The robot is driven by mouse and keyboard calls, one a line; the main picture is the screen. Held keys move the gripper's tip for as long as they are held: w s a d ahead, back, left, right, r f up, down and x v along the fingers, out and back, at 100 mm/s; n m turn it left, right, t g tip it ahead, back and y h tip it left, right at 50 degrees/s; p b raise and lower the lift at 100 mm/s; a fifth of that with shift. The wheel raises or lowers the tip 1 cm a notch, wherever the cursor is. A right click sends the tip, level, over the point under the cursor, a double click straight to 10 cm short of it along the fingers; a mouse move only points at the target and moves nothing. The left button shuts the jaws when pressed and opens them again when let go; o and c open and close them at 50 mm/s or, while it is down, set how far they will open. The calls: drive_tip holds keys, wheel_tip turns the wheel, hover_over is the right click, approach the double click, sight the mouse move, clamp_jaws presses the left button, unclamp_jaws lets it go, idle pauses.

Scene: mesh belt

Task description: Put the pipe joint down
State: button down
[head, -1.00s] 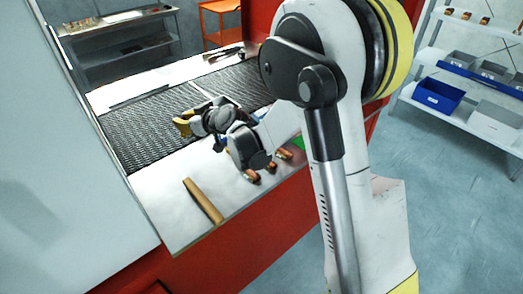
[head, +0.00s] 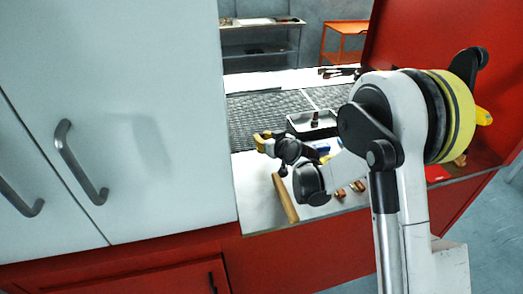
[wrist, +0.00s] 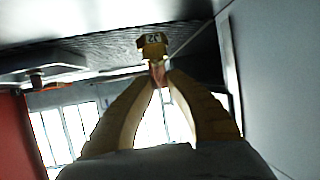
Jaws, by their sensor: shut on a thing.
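My gripper (head: 263,142) is over the near part of the belt bench, close to the white cabinet. Its tan fingers (wrist: 160,78) converge in the wrist view on a small copper-pink piece, which looks like the pipe joint (wrist: 158,73). Most of it is hidden by the fingertips, and the head view does not show it clearly. A yellow piece with dark marks (wrist: 152,44) shows just past the tips; I cannot tell whether it belongs to the gripper.
A dark tray (head: 298,132) holding an upright copper joint (head: 315,118) stands on the mesh belt (head: 262,107). A tan bar (head: 285,198) and copper pieces (head: 357,186) lie on the near ledge. The white cabinet (head: 150,110) closes off the left.

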drive_tip(key=shift+a+f, duration=0.15)
drive_tip(key=shift+a, duration=0.2)
drive_tip(key=shift+f, duration=0.25)
drive_tip(key=shift+f+b, duration=0.65)
drive_tip(key=shift+f, duration=1.1)
drive_tip(key=shift+f, duration=0.15)
drive_tip(key=c, duration=1.4)
unclamp_jaws()
drive_tip(key=shift+c, duration=0.2)
